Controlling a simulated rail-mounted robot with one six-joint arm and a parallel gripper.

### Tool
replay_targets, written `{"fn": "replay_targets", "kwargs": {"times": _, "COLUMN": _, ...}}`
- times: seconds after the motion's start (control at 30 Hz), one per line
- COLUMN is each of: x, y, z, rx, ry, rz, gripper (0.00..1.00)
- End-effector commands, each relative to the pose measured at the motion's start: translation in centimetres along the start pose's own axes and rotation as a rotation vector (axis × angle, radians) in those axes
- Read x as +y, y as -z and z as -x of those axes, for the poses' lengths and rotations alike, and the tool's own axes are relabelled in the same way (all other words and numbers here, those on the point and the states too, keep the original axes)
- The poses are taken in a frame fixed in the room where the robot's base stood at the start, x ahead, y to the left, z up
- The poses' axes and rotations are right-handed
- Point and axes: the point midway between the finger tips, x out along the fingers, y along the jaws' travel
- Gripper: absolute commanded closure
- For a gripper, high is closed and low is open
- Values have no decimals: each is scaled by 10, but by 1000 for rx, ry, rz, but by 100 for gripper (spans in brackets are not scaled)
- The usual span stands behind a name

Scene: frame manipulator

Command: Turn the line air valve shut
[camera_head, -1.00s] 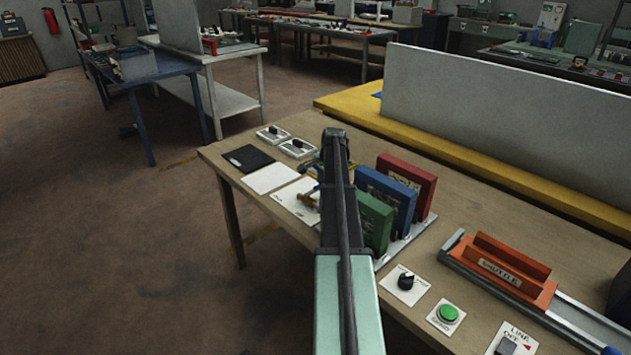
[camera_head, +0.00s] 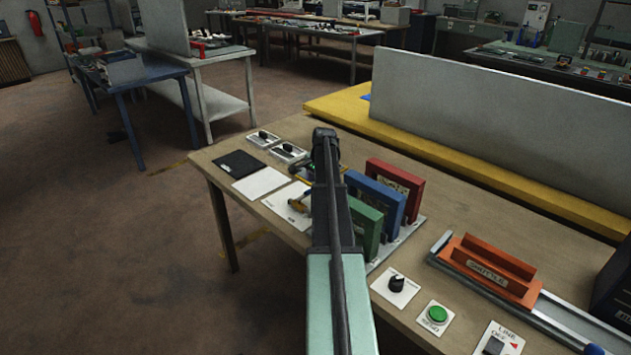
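A small brass-yellow fitting (camera_head: 300,206), which looks like the air valve, sits on a white plate (camera_head: 284,208) near the bench's front edge. My arm and the parts around it cover some of it, and I cannot read its handle position. My dark forearm reaches away over the bench, with its wrist end just right of and beyond the fitting. My gripper's fingers are hidden behind the arm, so whether they touch the fitting does not show.
Green (camera_head: 366,226), blue (camera_head: 377,203) and red (camera_head: 396,187) upright blocks stand close right of my arm. A black knob (camera_head: 397,283), a green button (camera_head: 437,313) and an orange shuttle (camera_head: 490,268) on a rail lie nearer right. A grey panel (camera_head: 480,125) stands behind. Left is open floor.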

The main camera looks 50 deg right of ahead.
Motion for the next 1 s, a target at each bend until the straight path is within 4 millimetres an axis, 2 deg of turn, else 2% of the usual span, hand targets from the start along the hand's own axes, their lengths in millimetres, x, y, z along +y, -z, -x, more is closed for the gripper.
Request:
{"fn": "replay_targets", "kwargs": {"times": 0.03, "x": -2, "y": 0, "z": 23, "rx": 0, "ry": 0, "rz": -1, "gripper": 55}}
{"fn": "replay_targets", "kwargs": {"times": 0.1, "x": -2, "y": 0, "z": 42, "rx": 0, "ry": 0, "rz": -1, "gripper": 55}}
{"fn": "replay_targets", "kwargs": {"times": 0.2, "x": -2, "y": 0, "z": 67, "rx": 0, "ry": 0, "rz": -2, "gripper": 55}}
{"fn": "replay_targets", "kwargs": {"times": 0.3, "x": -1, "y": 0, "z": 83, "rx": 0, "ry": 0, "rz": -2, "gripper": 55}}
{"fn": "replay_targets", "kwargs": {"times": 0.4, "x": 0, "y": 0, "z": 88, "rx": 0, "ry": 0, "rz": -2, "gripper": 55}}
{"fn": "replay_targets", "kwargs": {"times": 0.8, "x": 0, "y": 0, "z": 84, "rx": 0, "ry": 0, "rz": 1, "gripper": 55}}
{"fn": "replay_targets", "kwargs": {"times": 0.9, "x": 1, "y": -1, "z": 84, "rx": -4, "ry": -6, "rz": 75, "gripper": 55}}
{"fn": "replay_targets", "kwargs": {"times": 0.93, "x": 6, "y": -4, "z": 85, "rx": -6, "ry": -16, "rz": 129, "gripper": 55}}
{"fn": "replay_targets", "kwargs": {"times": 0.97, "x": 20, "y": -16, "z": 87, "rx": -10, "ry": -30, "rz": 201, "gripper": 55}}
{"fn": "replay_targets", "kwargs": {"times": 1.0, "x": 40, "y": -42, "z": 91, "rx": -18, "ry": -48, "rz": 308, "gripper": 55}}
